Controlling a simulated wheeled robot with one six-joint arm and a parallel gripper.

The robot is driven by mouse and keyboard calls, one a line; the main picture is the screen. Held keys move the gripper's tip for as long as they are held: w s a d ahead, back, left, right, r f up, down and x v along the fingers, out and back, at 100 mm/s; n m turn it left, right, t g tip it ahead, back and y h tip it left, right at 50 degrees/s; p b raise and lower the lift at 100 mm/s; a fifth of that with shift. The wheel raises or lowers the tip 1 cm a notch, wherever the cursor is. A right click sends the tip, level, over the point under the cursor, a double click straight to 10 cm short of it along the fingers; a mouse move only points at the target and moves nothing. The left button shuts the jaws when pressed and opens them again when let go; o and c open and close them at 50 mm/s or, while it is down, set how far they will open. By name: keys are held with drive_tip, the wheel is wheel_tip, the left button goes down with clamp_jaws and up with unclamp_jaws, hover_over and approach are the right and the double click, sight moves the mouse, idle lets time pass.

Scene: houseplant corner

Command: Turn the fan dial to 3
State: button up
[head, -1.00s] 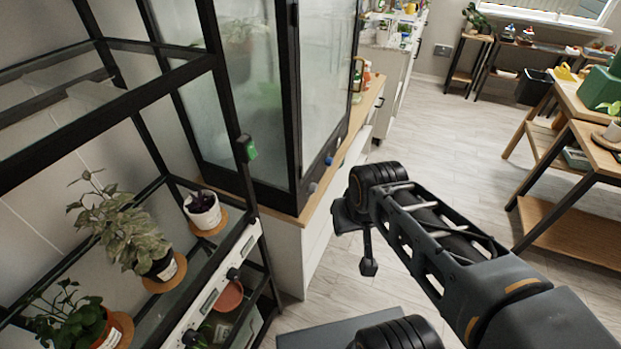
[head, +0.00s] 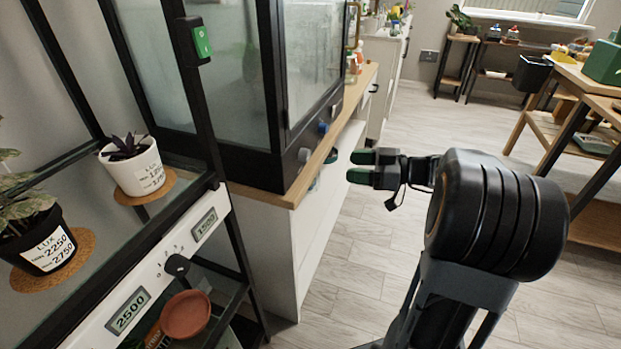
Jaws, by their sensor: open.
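My gripper (head: 362,167) points left in the head view, its two green-tipped fingers slightly apart and empty. It appears in front of the white cabinet, to the right of the glass enclosure (head: 312,60). Two small knobs sit on the enclosure's lower black frame: a blue knob (head: 323,128) and a grey knob (head: 304,155). The gripper looks apart from both. No markings can be read on them, so I cannot tell which is the fan dial.
A terracotta saucer (head: 186,314) sits lower down. A wooden bench (head: 565,105) is at right. The floor between is clear.

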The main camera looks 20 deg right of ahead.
sight(309, 155)
drive_tip(key=shift+n+t, duration=0.5)
drive_tip(key=shift+t, duration=0.3)
drive_tip(key=x, duration=0.4)
drive_tip(key=w+b+x, duration=0.1)
drive_tip(key=x, duration=0.3)
drive_tip(key=d+b+x, duration=0.1)
drive_tip(key=x, duration=0.3)
drive_tip(key=shift+w+a+f, duration=0.1)
drive_tip(key=shift+w+f, duration=0.1)
drive_tip(key=shift+w, duration=0.05)
drive_tip(key=c, duration=0.9)
